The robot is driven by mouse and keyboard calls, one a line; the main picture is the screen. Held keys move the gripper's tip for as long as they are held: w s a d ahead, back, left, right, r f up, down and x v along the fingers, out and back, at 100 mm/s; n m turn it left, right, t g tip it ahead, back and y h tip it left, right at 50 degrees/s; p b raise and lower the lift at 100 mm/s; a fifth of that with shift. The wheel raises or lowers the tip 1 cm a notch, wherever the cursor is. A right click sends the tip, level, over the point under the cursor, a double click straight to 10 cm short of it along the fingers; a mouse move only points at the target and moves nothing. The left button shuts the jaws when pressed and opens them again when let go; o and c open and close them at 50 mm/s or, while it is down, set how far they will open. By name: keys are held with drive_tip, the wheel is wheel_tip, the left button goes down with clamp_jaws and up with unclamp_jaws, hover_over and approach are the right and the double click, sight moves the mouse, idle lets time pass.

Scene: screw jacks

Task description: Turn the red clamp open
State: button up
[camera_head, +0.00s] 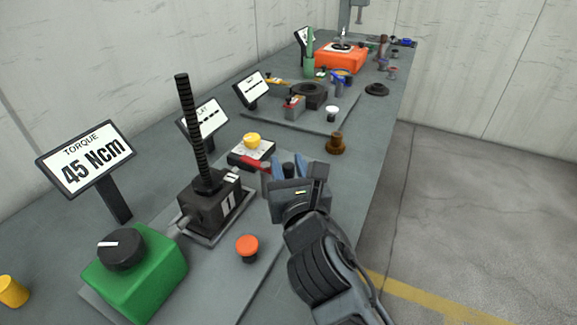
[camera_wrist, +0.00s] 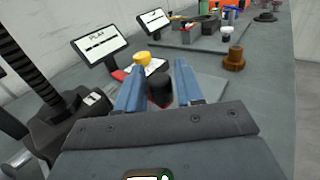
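A red part that looks like the clamp (camera_head: 253,163) sits beside a white-topped box with a yellow button, just left of my gripper in the head view. In the wrist view a dark upright cylinder (camera_wrist: 160,88) with red at its base stands between my fingers, and a bit of red shows left of them. My gripper (camera_head: 287,163) has its two blue fingers apart, one on each side of the cylinder in the wrist view (camera_wrist: 160,66). Whether either finger touches it I cannot tell. My gripper body hides the clamp's lower part.
A black screw jack (camera_head: 208,190) with a tall threaded rod stands to the left, near a green box with a dial (camera_head: 135,270). An orange button (camera_head: 247,247) is in front. A brown knob (camera_head: 335,144) stands beyond my gripper. A display (camera_head: 90,158) reads 45 Ncm.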

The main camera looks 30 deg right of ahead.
clamp_jaws()
drive_tip(key=shift+a+h, duration=0.1)
drive_tip(key=shift+h, duration=0.2)
drive_tip(key=shift+s+a+m+g+h, duration=0.15)
drive_tip(key=shift+m+g+h, duration=0.1)
drive_tip(key=shift+m+h, duration=0.2)
drive_tip(key=shift+a+m+g+h, duration=0.15)
drive_tip(key=shift+m+g+h, duration=0.1)
drive_tip(key=shift+m+h, duration=0.15)
drive_tip(key=shift+s+a+m+g+h+p, duration=0.1)
drive_tip(key=shift+a+m+g+h+p, duration=0.5)
drive_tip(key=shift+m+g+h, duration=0.5)
drive_tip(key=shift+a+m+g+h+p, duration=0.3)
drive_tip(key=shift+m+g+h+p, duration=0.5)
drive_tip(key=shift+h, duration=0.55)
drive_tip(key=shift+s+a+m+g+h+p, duration=0.1)
drive_tip(key=shift+a+m+g+h+p, duration=0.45)
drive_tip(key=shift+m+g+h, duration=0.6)
drive_tip(key=shift+d, duration=0.1)
